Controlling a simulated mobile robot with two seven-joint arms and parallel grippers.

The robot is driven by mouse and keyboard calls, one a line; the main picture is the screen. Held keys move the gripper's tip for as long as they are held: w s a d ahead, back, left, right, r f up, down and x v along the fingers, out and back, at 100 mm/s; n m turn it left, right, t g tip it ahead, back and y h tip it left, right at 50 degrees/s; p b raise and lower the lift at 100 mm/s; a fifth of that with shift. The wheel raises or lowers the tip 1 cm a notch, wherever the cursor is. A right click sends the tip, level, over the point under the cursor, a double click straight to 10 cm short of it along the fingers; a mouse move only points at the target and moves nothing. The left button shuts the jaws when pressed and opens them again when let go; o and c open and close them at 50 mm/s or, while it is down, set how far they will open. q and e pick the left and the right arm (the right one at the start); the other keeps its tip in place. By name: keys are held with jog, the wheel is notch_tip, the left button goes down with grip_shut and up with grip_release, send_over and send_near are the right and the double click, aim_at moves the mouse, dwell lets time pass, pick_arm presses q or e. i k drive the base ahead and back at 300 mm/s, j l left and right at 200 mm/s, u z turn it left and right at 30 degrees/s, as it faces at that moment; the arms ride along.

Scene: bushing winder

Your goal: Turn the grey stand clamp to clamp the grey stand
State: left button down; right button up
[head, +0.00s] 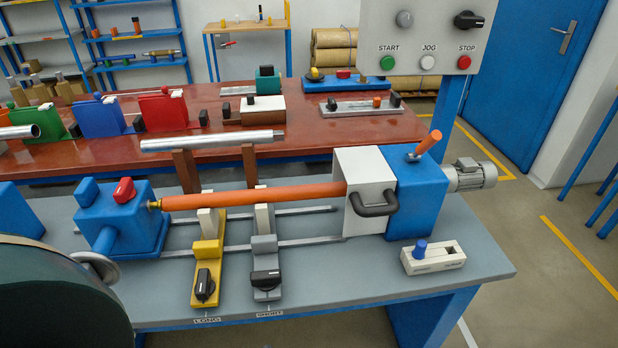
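The grey stand (264,246) stands on the rails in the middle of the bench, behind a label that reads SHORT. Its pale upright sits under the orange tube; I cannot tell whether they touch. The grey stand clamp (265,279) is a black knob at the stand's front end, and its grip bar lies crosswise, roughly left to right. The yellow stand (207,262) is just left of it, behind a label reading LONG. Its black knob (204,285) has its bar pointing front to back. Neither of my grippers is in view.
The orange tube (255,196) spans from the blue tailstock (120,215) to the white and blue headstock (415,190). A small white switch box (433,258) stands at right. A large dark rounded object (60,300) fills the lower left. The bench front right of the clamp is clear.

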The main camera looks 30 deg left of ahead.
aim_at(265, 280)
jog(key=j+u, duration=0.1)
jog(key=u, duration=1.05)
